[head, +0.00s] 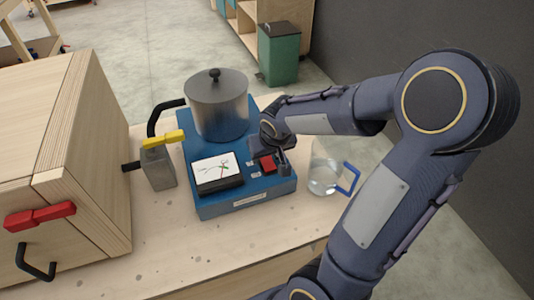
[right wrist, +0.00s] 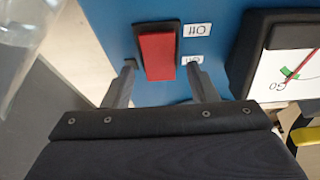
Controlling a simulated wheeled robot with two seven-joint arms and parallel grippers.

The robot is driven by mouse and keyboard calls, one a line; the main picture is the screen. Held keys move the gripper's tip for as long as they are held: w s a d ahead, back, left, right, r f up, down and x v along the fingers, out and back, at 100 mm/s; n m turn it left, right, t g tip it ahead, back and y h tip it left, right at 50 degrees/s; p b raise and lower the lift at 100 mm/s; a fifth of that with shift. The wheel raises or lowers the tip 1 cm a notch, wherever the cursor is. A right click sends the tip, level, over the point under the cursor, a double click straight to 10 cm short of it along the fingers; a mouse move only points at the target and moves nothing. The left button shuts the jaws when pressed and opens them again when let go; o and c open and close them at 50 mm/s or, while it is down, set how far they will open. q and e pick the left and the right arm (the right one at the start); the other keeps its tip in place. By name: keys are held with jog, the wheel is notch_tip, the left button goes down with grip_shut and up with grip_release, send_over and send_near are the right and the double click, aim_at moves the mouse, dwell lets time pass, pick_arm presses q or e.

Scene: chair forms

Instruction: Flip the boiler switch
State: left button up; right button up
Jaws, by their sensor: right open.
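The boiler is a blue box (head: 243,203) with a metal pot (head: 217,108) on it, standing on the wooden table. Its red rocker switch (head: 268,164) sits on the front right of the box. In the right wrist view the switch (right wrist: 157,56) sits in a black frame, beside two small white labels with upside-down lettering. My right gripper (right wrist: 160,75) is open and empty, with one finger on each side of the switch's lower end. Whether the fingers touch it I cannot tell. In the head view my right gripper (head: 274,158) hangs over the switch. My left gripper is not in view.
A gauge (head: 217,170) with a white dial is left of the switch. A clear jug (head: 324,180) with a blue handle stands right of the box. A yellow-handled valve (head: 158,165) and a wooden cabinet (head: 85,185) with a red handle are at left.

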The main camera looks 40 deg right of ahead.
aim_at(271, 169)
jog(key=v, duration=0.7)
jog(key=shift+r+p, duration=0.2)
jog(key=shift+p, duration=0.1)
